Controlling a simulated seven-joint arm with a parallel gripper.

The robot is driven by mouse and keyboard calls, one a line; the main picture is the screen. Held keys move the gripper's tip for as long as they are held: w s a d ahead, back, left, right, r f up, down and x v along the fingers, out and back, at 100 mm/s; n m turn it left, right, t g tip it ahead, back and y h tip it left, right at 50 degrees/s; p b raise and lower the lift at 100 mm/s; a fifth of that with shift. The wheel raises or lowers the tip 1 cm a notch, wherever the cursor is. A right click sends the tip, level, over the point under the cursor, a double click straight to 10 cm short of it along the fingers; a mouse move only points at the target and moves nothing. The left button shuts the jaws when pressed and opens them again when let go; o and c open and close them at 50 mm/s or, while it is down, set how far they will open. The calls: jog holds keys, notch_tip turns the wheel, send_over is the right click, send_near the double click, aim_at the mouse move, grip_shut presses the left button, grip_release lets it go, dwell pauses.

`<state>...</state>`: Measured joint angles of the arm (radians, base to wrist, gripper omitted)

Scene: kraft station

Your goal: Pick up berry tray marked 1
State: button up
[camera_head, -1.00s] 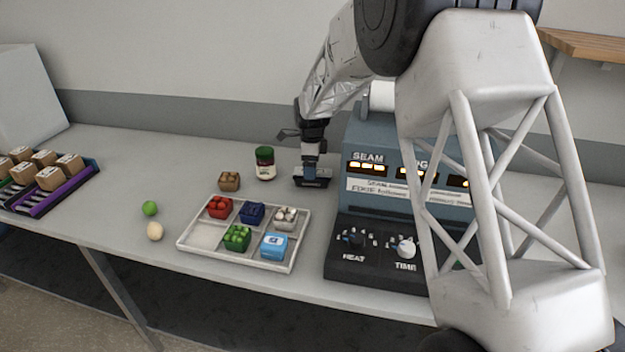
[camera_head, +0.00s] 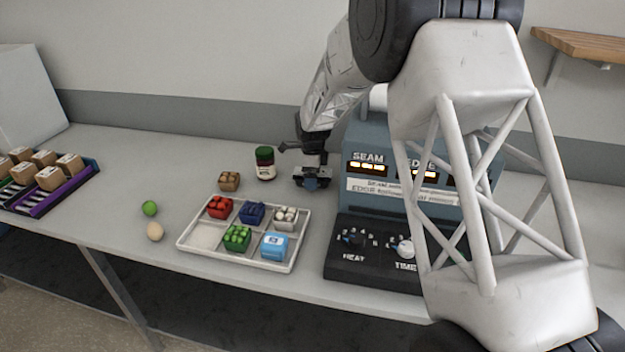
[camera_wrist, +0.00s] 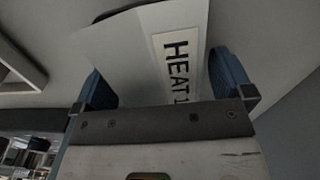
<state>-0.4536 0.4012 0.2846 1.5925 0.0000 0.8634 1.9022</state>
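A pale divided tray (camera_head: 203,236) on the bench holds a red punnet (camera_head: 219,207), a dark blue one (camera_head: 252,212), a white one (camera_head: 285,218), a green one (camera_head: 237,238) and a light blue box (camera_head: 274,246). Its front left compartment is empty. I cannot read a mark 1 on any of them. My gripper (camera_head: 312,180) is behind this tray to the right, beside the sealing machine. In the wrist view my gripper (camera_wrist: 168,85) has its blue fingers wide apart. A grey surface with a "HEAT 1" label (camera_wrist: 179,72) shows between them; whether they touch it is unclear.
The sealing machine (camera_head: 408,183) stands right of the gripper. A green ball (camera_head: 150,208) and a beige ball (camera_head: 155,231) lie left. Brown boxes (camera_head: 50,178) sit in racks at far left.

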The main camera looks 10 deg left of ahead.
jog(key=c, duration=0.9)
jog(key=shift+o, duration=0.2)
jog(key=shift+r, duration=5.05)
